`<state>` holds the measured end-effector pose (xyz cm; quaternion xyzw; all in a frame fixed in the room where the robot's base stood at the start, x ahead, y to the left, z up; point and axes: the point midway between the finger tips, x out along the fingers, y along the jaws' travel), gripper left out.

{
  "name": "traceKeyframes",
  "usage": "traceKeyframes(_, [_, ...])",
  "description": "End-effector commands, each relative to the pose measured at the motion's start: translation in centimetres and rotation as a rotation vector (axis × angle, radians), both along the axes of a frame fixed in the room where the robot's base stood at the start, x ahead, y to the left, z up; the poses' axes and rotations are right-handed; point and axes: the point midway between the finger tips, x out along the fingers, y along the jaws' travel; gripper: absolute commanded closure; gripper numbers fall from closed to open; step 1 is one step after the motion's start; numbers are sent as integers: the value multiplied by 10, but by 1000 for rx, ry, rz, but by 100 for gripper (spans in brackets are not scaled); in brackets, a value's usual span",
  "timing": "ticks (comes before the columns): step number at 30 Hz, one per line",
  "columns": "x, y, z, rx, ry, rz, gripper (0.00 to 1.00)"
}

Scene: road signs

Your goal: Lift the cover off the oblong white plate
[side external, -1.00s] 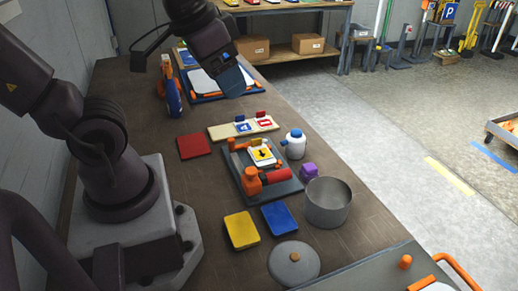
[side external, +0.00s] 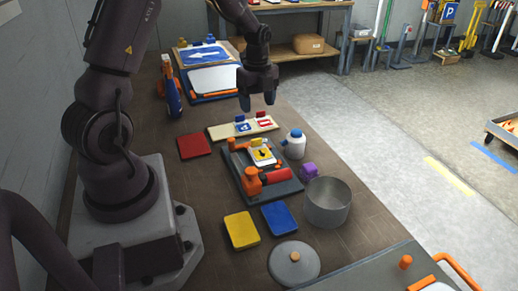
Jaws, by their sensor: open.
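A white rounded oblong plate (side external: 215,79) lies in a blue frame with orange parts at the back of the bench; I cannot tell a separate cover on it. A long cream plate (side external: 222,133) lies nearer, carrying a blue-and-white tile (side external: 241,128) with a blue tab and a red-and-white tile (side external: 265,122) with a red tab. My gripper (side external: 257,103) points down with its fingers apart and empty. In the picture it is just above the cream plate's tiles, to the right of and nearer than the white plate. Its exact height is unclear.
A black tray (side external: 287,187) with orange clamps and a yellow sign lies nearer. A white bottle (side external: 295,145), steel pot (side external: 328,203) and purple block (side external: 308,171) stand at its right. A red square (side external: 194,145) and blue-orange bottle (side external: 172,97) are to the left.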

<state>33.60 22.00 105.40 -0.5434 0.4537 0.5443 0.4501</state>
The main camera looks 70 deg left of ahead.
Motion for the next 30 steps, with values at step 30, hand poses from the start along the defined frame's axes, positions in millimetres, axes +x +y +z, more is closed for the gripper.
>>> traceKeyframes(30, [-2, 4, -112, 1, 0, -183, 34])
